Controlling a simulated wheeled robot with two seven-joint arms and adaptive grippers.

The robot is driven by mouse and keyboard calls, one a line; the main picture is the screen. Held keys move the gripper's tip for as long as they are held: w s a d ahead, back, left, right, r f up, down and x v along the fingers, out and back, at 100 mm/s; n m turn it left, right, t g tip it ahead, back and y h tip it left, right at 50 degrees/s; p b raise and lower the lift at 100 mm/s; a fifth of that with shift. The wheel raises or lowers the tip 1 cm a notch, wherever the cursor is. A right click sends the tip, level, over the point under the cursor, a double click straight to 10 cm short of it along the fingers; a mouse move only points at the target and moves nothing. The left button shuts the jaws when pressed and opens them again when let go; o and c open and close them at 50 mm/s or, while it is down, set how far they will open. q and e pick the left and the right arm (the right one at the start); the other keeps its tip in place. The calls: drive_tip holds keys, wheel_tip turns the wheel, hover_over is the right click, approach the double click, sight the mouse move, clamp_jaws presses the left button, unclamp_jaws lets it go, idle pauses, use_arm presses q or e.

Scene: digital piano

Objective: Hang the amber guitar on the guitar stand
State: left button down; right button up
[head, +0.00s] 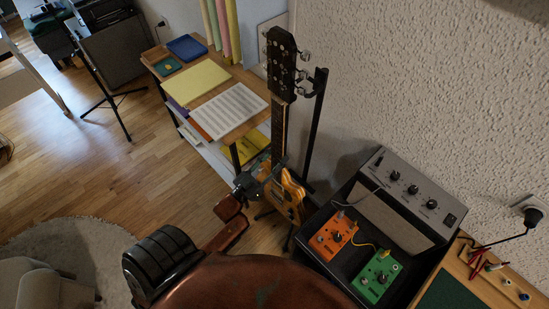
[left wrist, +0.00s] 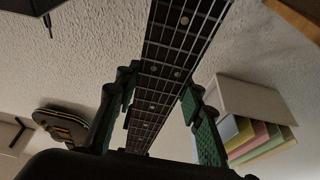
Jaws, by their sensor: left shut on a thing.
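The amber guitar (head: 291,200) is upright in the head view, with its dark headstock (head: 283,65) at the top. My left gripper (head: 270,174) is shut on its neck, just above the amber body. In the left wrist view the fretted neck (left wrist: 168,45) runs between the green finger pads of my left gripper (left wrist: 158,92). The guitar stand's black post (head: 316,130) rises close to the right of the neck. Part of the stand's base is hidden behind the guitar and the amplifier. I cannot tell whether guitar and stand touch. My right gripper is not in view.
A wooden shelf (head: 243,133) with papers stands left of the guitar. A grey amplifier (head: 405,205) and orange and green pedals (head: 330,237) are close on the right. The textured wall (head: 420,80) is behind. Open wooden floor (head: 150,180) lies to the left.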

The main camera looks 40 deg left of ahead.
use_arm(q)
drive_tip(key=w+b, duration=0.1)
drive_tip(key=w, duration=0.9)
drive_tip(key=shift+w+d+f, duration=0.3)
drive_tip(key=shift+d+f, duration=0.15)
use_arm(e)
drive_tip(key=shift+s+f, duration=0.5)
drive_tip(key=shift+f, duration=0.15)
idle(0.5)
use_arm(q)
drive_tip(key=shift+f, duration=0.2)
idle(1.0)
drive_tip(key=c, duration=1.4)
unclamp_jaws()
drive_tip(key=shift+s+f+b, duration=0.1)
drive_tip(key=shift+b, duration=0.2)
drive_tip(key=shift+o, duration=0.9)
drive_tip(key=shift+f, duration=0.2)
drive_tip(key=v, duration=0.5)
drive_tip(key=shift+f+p, duration=0.15)
drive_tip(key=shift+p, duration=0.25)
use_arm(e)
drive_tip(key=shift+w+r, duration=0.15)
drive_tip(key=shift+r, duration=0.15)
